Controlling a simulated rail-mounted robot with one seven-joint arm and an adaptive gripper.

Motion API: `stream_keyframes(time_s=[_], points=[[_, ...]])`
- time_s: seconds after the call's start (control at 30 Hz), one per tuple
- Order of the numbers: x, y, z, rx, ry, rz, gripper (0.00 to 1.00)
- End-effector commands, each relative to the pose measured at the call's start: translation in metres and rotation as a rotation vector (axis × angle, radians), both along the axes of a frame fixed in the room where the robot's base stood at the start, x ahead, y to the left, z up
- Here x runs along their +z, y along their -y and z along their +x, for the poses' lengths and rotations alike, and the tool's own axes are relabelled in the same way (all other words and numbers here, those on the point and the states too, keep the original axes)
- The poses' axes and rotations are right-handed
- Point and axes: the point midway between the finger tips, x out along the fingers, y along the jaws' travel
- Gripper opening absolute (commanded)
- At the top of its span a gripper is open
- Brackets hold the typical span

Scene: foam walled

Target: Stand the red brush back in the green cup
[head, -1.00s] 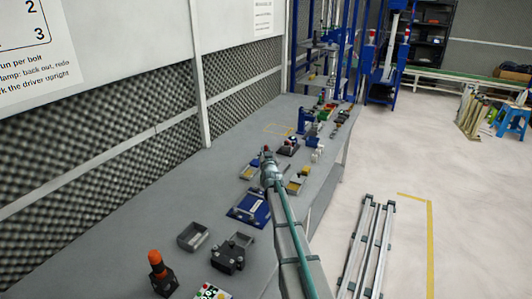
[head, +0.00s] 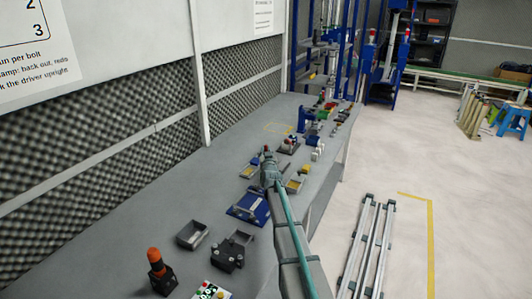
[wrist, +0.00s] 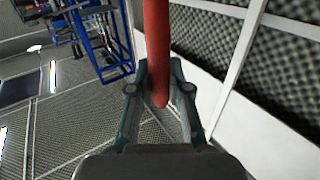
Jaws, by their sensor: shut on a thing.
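A red brush handle (wrist: 157,45) stands upright in the wrist view, running from the top edge down between the fingers of my gripper (wrist: 160,72). My gripper is shut on it. Its upper part is cut off by the frame. In the head view my gripper (head: 268,158) is over the middle of the long grey bench, small and far off, and the brush is hard to make out there. I cannot pick out the green cup for sure in either view.
The grey bench (head: 130,245) runs along a foam-lined wall (head: 90,155). A blue tray (head: 250,207), a grey bin (head: 192,234), a black fixture (head: 232,252) and an orange-topped device (head: 157,268) stand nearer. Several small parts and a blue frame (head: 303,60) are farther along.

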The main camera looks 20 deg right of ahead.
Motion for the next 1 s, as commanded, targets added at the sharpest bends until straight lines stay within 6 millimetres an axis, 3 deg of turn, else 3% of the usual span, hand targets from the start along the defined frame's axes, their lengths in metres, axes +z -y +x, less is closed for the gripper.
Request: stream_keyframes(time_s=[1.0], points=[[-0.024,0.000,0.000,0.000,0.000,0.000,0.00]])
